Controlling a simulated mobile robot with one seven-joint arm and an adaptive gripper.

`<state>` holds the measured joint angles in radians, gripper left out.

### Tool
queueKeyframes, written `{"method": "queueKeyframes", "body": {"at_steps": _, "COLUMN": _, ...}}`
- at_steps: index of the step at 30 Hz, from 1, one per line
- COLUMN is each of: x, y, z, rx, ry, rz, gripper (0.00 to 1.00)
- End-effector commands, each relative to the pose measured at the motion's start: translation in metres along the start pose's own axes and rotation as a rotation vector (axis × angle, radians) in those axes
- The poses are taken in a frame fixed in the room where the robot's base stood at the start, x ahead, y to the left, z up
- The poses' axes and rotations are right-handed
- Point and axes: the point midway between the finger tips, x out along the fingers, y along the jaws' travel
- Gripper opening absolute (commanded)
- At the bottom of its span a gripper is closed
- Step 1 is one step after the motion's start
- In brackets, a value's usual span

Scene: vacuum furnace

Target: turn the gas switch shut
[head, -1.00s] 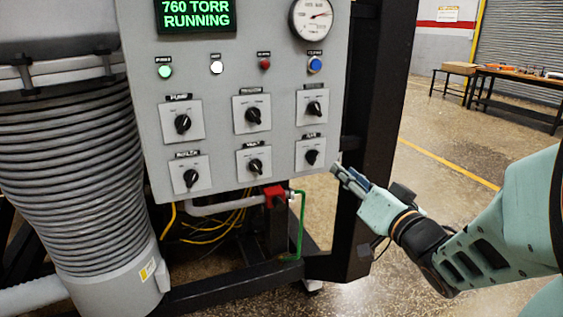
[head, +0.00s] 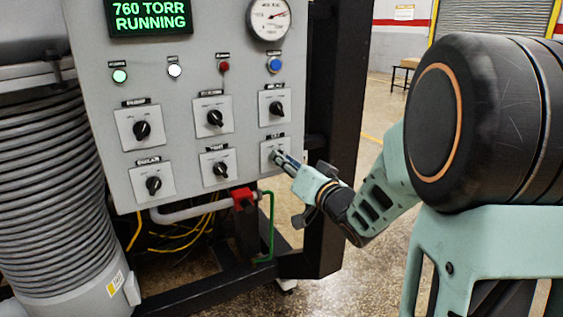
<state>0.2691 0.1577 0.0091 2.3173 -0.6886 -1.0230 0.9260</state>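The grey control panel (head: 92,72) carries two rows of black rotary switches on pale square plates. The lower right switch plate (head: 267,147) has a small label above it that is too blurred to read surely; by its place I take it for the gas switch. My gripper (head: 278,157) is at this plate, coming in from the right, with its fingertips over the knob. The fingers hide most of the knob, so its pointer direction does not show. The fingers look close together, but I cannot tell whether they grip the knob or only touch it.
Another switch (head: 277,108) sits just above, and one (head: 220,168) to the left. A red valve (head: 243,198) and green pipe (head: 271,225) are below the panel. The display (head: 150,16) reads 760 TORR RUNNING.

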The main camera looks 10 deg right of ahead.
Motion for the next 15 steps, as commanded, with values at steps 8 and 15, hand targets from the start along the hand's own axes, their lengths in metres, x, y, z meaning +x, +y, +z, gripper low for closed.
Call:
{"method": "queueKeyframes", "body": {"at_steps": 8, "x": 0.0011, "y": -0.0002, "z": -0.0004, "rx": 0.000, "ry": 0.001, "rz": 0.000, "gripper": 0.24}}
{"method": "queueKeyframes", "body": {"at_steps": 15, "x": 0.0009, "y": -0.0001, "z": -0.0005, "rx": 0.000, "ry": 0.001, "rz": 0.000, "gripper": 0.00}}
